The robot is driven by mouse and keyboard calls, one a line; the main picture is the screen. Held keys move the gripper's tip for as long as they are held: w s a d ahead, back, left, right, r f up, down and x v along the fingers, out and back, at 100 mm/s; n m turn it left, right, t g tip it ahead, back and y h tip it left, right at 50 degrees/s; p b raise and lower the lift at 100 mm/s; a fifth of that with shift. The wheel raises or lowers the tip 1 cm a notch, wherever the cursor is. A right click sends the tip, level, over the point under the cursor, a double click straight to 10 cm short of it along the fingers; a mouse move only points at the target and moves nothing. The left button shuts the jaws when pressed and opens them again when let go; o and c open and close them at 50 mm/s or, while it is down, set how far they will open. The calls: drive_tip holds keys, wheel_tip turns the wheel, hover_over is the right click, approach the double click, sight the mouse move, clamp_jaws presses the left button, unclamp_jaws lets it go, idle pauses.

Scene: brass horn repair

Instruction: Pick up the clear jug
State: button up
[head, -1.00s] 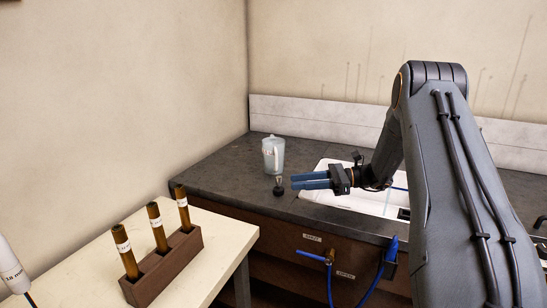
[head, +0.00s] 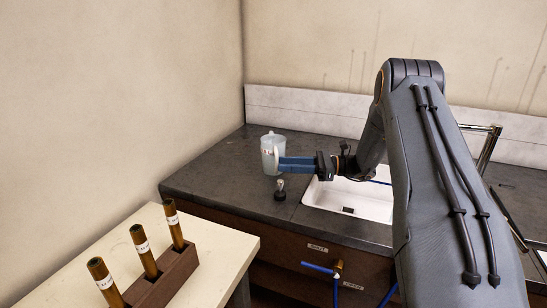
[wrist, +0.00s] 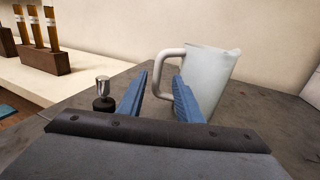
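The clear jug (head: 268,152) stands upright on the dark counter, left of the sink. It looks pale and translucent, and in the wrist view the jug (wrist: 210,78) has its handle on the left side, toward my fingers. My gripper (head: 281,164) reaches in from the right in the head view, with its blue fingertips close to the jug. In the wrist view my gripper (wrist: 161,82) is open, with the handle's lower part showing between or just beyond the fingertips. I cannot tell whether a finger touches the jug.
A small metal-topped object with a dark base (head: 280,190) stands on the counter (head: 225,180) near my fingers. A white sink (head: 340,200) lies to the right. A wooden rack (head: 165,278) with brown tubes stands on the pale table (head: 222,250) at front left.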

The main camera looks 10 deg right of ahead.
sight(276, 170)
drive_tip(key=x, duration=0.2)
drive_tip(key=p+x, duration=0.1)
drive_tip(key=x, duration=0.1)
drive_tip(key=shift+s+a+p, duration=0.1)
drive_tip(key=shift+s+p, duration=0.15)
drive_tip(key=shift+p, duration=0.05)
clamp_jaws()
drive_tip(key=shift+r, duration=0.1)
